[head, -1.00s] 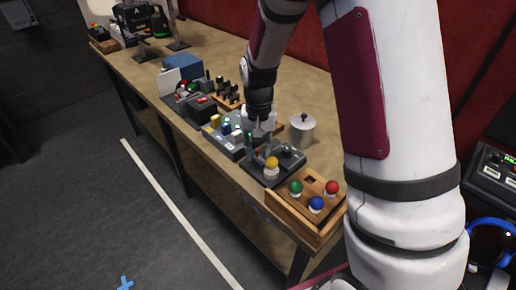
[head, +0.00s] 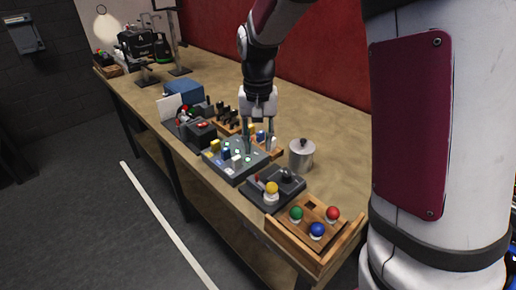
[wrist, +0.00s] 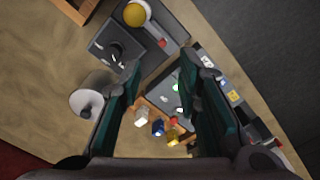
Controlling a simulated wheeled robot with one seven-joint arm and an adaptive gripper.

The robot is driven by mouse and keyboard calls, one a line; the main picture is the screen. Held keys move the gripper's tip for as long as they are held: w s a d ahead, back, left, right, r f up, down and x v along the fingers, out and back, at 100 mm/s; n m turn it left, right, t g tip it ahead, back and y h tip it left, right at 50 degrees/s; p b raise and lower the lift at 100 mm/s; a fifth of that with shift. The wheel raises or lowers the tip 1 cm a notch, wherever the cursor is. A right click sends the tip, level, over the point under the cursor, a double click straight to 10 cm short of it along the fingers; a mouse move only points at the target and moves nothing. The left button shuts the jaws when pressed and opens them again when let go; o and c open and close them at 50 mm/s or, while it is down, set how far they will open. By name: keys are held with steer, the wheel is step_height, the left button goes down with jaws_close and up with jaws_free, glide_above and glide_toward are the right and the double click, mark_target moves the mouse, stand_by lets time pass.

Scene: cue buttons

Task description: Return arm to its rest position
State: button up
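My gripper (head: 259,150) hangs pointing down above the workbench in the head view, over the back right part of the grey button panel (head: 232,172). In the wrist view my gripper (wrist: 160,75) has its two dark green fingers spread apart with nothing held between them. The grey panel (wrist: 172,92) shows below and between the fingers, with small lit buttons. My arm comes down to it from the top of the head view, and a large white arm link fills the right side.
A black box with a yellow ball knob (head: 271,188), a metal canister (head: 301,156) and a wooden box with green, blue and red balls (head: 315,231) stand close by. More devices and a blue box (head: 184,93) line the bench (head: 345,122). The bench behind the canister is bare.

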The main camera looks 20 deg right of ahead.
stand_by(0.4)
steer(key=s+r+n+t, duration=0.2)
steer(key=s+r, duration=0.8)
steer(key=s, duration=0.1)
steer(key=s+r+n+t, duration=0.1)
steer(key=s+n+t, duration=0.1)
steer(key=s, duration=1)
steer(key=shift+s+a+r+n+t, duration=0.3)
steer(key=shift+s+r+t, duration=0.1)
steer(key=shift+t, duration=0.1)
steer(key=shift+d, duration=0.35)
